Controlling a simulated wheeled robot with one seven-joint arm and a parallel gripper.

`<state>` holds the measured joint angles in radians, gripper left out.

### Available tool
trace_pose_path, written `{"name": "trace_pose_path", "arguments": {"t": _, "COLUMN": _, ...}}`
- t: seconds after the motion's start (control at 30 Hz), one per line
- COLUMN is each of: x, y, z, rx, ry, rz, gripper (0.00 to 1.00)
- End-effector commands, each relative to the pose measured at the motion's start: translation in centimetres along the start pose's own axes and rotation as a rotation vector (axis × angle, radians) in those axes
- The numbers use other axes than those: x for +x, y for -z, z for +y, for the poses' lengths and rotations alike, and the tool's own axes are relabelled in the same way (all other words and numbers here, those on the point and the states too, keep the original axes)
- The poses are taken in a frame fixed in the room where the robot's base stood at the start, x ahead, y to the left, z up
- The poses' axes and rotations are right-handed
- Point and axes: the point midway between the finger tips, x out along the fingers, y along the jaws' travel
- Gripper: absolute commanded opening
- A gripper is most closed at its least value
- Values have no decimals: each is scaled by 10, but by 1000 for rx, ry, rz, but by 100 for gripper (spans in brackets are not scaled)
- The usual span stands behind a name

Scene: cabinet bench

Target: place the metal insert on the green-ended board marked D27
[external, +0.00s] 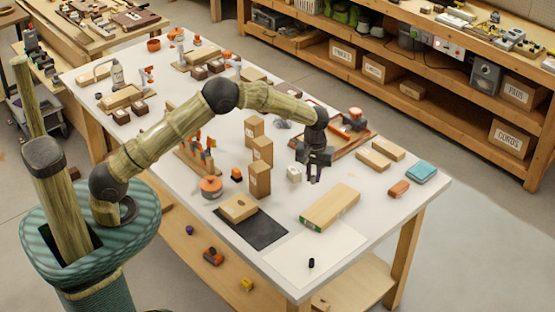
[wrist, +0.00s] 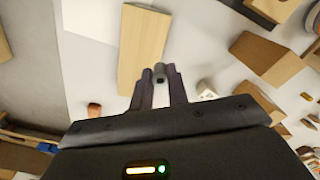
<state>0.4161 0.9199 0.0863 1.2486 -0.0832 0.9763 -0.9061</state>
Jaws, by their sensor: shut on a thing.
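The green-ended board (external: 333,205) lies flat on the white table, its green end toward the front left in the external view. It also shows in the wrist view (wrist: 143,42); the D27 mark is too small to read. My gripper (external: 315,177) is above the table, behind the board in the external view. In the wrist view my gripper (wrist: 160,90) is shut on a small grey round piece with a dark hole, the metal insert (wrist: 160,74). The fingers hide part of the insert. It appears near the board's end in that view, apparently above the table.
A small white item (external: 294,173) stands left of my gripper, near upright wooden blocks (external: 260,179). A wooden block (external: 239,207) sits on a black mat (external: 262,232). A white sheet (external: 335,250) bears a black piece (external: 311,263). An orange block (external: 399,188) lies to the right.

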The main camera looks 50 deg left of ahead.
Motion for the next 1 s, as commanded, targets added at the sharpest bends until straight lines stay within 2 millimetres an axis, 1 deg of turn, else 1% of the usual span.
{"name": "trace_pose_path", "arguments": {"t": 0.13, "x": 1, "y": 0, "z": 0, "rx": 0, "ry": 0, "rz": 0, "gripper": 0}}
{"name": "trace_pose_path", "arguments": {"t": 0.23, "x": 9, "y": 0, "z": 0, "rx": 0, "ry": 2, "rz": -1, "gripper": 0}}
{"name": "trace_pose_path", "arguments": {"t": 0.4, "x": 38, "y": 0, "z": -1, "rx": 0, "ry": 4, "rz": -3, "gripper": 0}}
{"name": "trace_pose_path", "arguments": {"t": 0.53, "x": 57, "y": 0, "z": -1, "rx": 0, "ry": 2, "rz": -2, "gripper": 0}}
{"name": "trace_pose_path", "arguments": {"t": 0.63, "x": 62, "y": 0, "z": 0, "rx": 0, "ry": 0, "rz": 0, "gripper": 0}}
{"name": "trace_pose_path", "arguments": {"t": 0.87, "x": 63, "y": 0, "z": 0, "rx": 0, "ry": 0, "rz": 0, "gripper": 0}}
{"name": "trace_pose_path", "arguments": {"t": 0.93, "x": 66, "y": 0, "z": 0, "rx": 0, "ry": 1, "rz": 0, "gripper": 0}}
{"name": "trace_pose_path", "arguments": {"t": 1.0, "x": 72, "y": 0, "z": -1, "rx": 0, "ry": 2, "rz": -2, "gripper": 0}}
